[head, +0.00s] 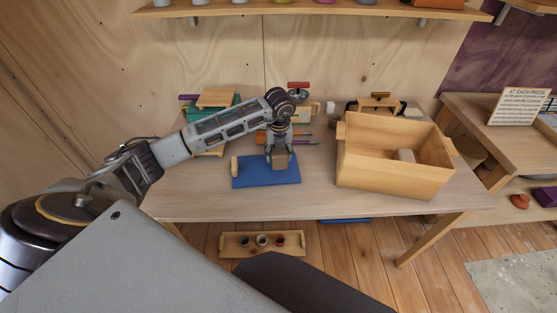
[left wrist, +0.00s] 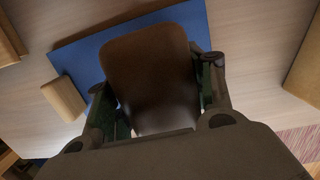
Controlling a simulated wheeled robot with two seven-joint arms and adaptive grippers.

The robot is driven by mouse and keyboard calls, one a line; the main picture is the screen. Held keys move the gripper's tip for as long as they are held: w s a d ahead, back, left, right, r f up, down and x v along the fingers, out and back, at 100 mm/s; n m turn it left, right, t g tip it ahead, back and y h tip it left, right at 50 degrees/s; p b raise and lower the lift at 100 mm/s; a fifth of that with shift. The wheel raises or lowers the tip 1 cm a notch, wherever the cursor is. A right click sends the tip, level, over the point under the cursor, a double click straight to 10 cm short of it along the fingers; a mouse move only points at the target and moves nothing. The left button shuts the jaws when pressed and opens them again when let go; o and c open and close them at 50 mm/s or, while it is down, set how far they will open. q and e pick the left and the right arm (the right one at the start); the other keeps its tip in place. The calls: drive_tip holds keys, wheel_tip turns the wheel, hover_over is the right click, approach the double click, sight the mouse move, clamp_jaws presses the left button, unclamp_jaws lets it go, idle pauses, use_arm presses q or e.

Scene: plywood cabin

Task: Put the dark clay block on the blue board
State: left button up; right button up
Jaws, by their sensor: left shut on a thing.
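The dark clay block shows as a brown block (head: 280,162) between the fingers of my left gripper (head: 280,150) in the head view. In the left wrist view the dark brown block (left wrist: 150,75) fills the middle, with a finger of my left gripper (left wrist: 158,95) on each side. The gripper is shut on it. The blue board (head: 262,179) lies flat on the table, and the block is over it. The board also shows behind the block in the left wrist view (left wrist: 85,58). I cannot tell whether the block touches the board. My right gripper is not in view.
A pale wooden block (head: 235,166) is at the board's left edge. A large wooden box (head: 385,178) holding a block stands to the right. Several tools and a teal item (head: 222,114) are at the table's back. The table front (head: 250,205) is clear.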

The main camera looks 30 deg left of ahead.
use_arm(q)
drive_tip(key=shift+f, duration=1.8)
drive_tip(key=shift+f, duration=0.1)
drive_tip(key=o, duration=1.6)
drive_tip(key=shift+o, duration=0.2)
drive_tip(key=shift+s+d+r, duration=0.15)
drive_tip(key=shift+s+r, duration=0.05)
drive_tip(key=shift+r, duration=1.8)
drive_tip(key=shift+s+d+r, duration=0.15)
drive_tip(key=shift+s+r, duration=0.05)
drive_tip(key=shift+r, duration=1.85)
drive_tip(key=shift+s+d+r, duration=0.15)
drive_tip(key=shift+s+r, duration=0.05)
drive_tip(key=shift+r, duration=1.8)
